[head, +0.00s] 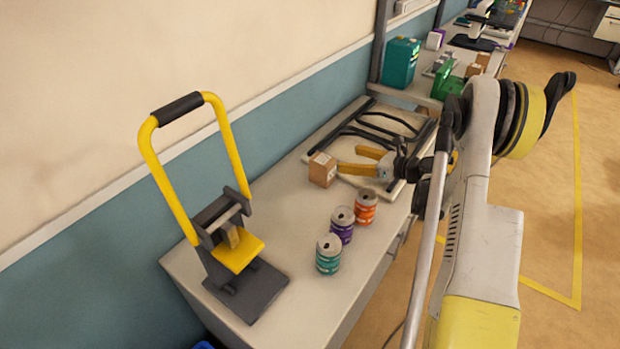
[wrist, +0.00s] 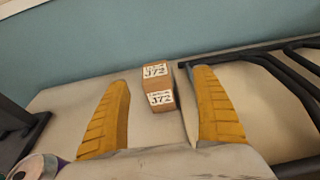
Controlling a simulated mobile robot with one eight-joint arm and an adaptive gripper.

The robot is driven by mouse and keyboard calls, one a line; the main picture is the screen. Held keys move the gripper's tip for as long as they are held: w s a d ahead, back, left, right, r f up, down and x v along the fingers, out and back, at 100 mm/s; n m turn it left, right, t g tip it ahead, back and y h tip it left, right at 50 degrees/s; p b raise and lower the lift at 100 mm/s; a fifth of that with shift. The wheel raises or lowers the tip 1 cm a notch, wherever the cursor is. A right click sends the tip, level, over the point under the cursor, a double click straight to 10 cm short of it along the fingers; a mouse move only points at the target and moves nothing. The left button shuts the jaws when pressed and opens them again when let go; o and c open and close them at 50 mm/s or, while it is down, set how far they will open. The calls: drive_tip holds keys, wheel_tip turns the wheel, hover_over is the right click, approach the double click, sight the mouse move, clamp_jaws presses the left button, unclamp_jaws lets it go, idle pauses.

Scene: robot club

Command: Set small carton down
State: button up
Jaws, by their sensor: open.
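The small carton (head: 322,169) is a brown box standing on the workbench, left of the tray with black bars in the head view. The wrist view shows both fingers of my gripper (wrist: 160,100) wide apart and clear of the carton.
Teal (head: 328,255), purple (head: 342,225) and orange (head: 366,208) cans stand near the bench's front edge. A yellow-handled press (head: 238,250) stands at the left end. The black-barred tray (head: 400,115) lies behind my gripper. Bare bench (head: 275,205) lies between press and carton.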

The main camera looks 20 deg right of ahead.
sight(324, 159)
drive_tip(key=w+a+f+b, duration=0.1)
drive_tip(key=w, duration=0.1)
drive_tip(key=w+a+f, duration=0.1)
drive_tip(key=a+f, duration=0.1)
drive_tip(key=shift+w+f+b, duration=0.2)
drive_tip(key=shift+w+b, duration=0.2)
drive_tip(key=b+x, duration=0.1)
drive_tip(key=x, duration=0.1)
drive_tip(key=b+x, duration=0.1)
drive_tip(key=x, duration=0.1)
drive_tip(key=shift+s+a, duration=0.15)
drive_tip(key=shift+a, duration=0.3)
drive_tip(key=shift+w+a, duration=0.2)
drive_tip(key=shift+w, duration=0.15)
drive_tip(key=c, duration=1.4)
drive_tip(key=shift+r, duration=0.15)
drive_tip(key=shift+c, duration=0.2)
